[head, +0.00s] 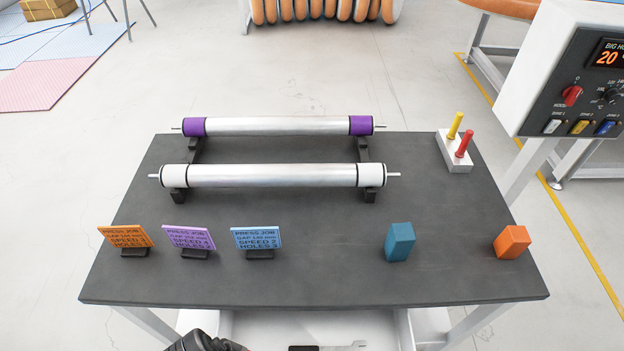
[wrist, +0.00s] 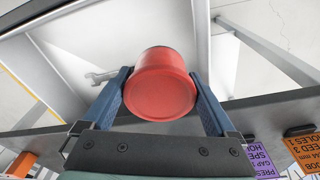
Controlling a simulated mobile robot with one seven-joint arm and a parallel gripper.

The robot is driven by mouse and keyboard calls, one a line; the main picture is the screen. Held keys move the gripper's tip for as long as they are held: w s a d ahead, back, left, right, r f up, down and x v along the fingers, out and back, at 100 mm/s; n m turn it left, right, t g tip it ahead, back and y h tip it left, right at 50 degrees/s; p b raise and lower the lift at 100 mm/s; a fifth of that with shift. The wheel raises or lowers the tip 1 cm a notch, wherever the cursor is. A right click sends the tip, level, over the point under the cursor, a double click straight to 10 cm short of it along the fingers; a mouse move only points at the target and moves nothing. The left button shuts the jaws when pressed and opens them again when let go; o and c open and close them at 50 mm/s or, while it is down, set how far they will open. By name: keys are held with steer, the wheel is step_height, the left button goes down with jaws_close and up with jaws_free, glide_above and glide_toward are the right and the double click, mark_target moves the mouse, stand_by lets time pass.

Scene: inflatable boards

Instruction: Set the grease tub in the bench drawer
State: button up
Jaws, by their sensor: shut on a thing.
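The grease tub (wrist: 163,85) is a red round tub, its flat round face turned to the camera in the wrist view. My gripper (wrist: 160,82) is shut on it, one blue-grey finger on each side. The open bench drawer (wrist: 110,48) is white and lies behind the tub in that view; a wrench (wrist: 97,77) lies in it. In the head view the drawer (head: 300,326) shows below the bench's front edge, cut off by the frame. There a dark part of my arm shows at the bottom edge; the tub is not visible.
The dark bench top (head: 320,280) holds two rollers (head: 270,175), three job cards (head: 190,237), a blue block (head: 399,241), an orange block (head: 512,242) and a peg stand (head: 455,152). A control box (head: 575,75) stands at right. The bench's front edge is near my arm.

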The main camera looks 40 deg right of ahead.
steer(key=f+m+b, duration=0.1)
steer(key=f, duration=0.1)
steer(key=s+f+m+b, duration=0.1)
steer(key=f+m, duration=0.1)
steer(key=shift+f+b, duration=0.15)
steer(key=shift+b, duration=0.15)
steer(key=shift+s+f+m+h+b, duration=0.15)
steer(key=shift+s+f+m+b, duration=0.1)
steer(key=shift+m, duration=0.3)
steer(key=shift+s+f+m+h+b, duration=0.15)
steer(key=shift+f+m+b, duration=0.1)
steer(key=shift+m, duration=0.3)
step_height(320, 180, down, 10)
steer(key=shift+r+b, duration=0.1)
steer(key=shift+b, duration=0.75)
steer(key=o, duration=1.2)
steer(key=shift+f, duration=0.2)
steer(key=shift+o, duration=0.2)
